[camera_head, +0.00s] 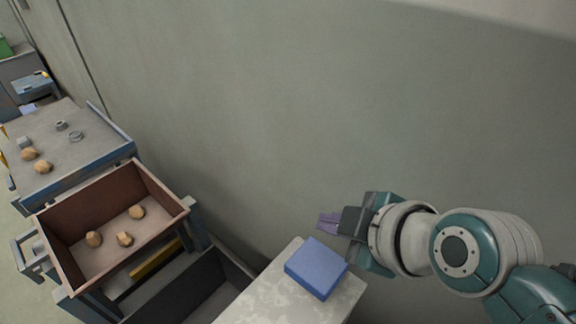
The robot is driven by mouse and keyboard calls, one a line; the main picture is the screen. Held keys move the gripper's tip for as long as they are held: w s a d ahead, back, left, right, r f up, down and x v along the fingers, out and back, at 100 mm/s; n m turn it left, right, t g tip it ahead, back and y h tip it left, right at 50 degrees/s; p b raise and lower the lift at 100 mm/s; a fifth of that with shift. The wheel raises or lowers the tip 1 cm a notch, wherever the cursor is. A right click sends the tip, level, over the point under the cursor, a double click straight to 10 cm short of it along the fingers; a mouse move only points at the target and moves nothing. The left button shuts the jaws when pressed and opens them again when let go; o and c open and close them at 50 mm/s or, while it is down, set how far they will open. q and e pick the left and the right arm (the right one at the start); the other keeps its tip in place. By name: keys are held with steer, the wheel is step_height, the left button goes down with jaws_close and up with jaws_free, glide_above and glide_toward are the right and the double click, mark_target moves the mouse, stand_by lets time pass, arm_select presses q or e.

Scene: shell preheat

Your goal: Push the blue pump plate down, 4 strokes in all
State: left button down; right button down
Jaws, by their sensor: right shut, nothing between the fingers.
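The blue pump plate (316,268) is a flat blue block on top of a pale stone-like stand (284,302) at the bottom centre. My right gripper (328,223) comes in from the right, with its purple fingers shut and empty. In the picture the fingers appear just behind and above the far edge of the plate. I cannot tell whether they touch it. My left gripper does not show.
A brown open box (165,190) with several tan lumps stands at the left. Behind it is a grey table (100,125) with more lumps and small metal rings. A dark bin (190,290) lies beside the stand. A bare wall fills the back.

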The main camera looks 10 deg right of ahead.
steer(key=shift+f, duration=0.15)
steer(key=b, duration=0.8)
glide_above(323, 268)
step_height(323, 268, down, 8)
steer(key=shift+r, duration=0.1)
steer(key=shift+f, duration=0.4)
steer(key=shift+b, duration=0.3)
stand_by(0.8)
steer(key=shift+f, duration=0.4)
steer(key=shift+f+b, duration=1.55)
steer(key=shift+f, duration=0.15)
stand_by(1.3)
steer(key=shift+s+r+p, duration=0.1)
steer(key=shift+r+p, duration=2)
steer(key=shift+p, duration=0.1)
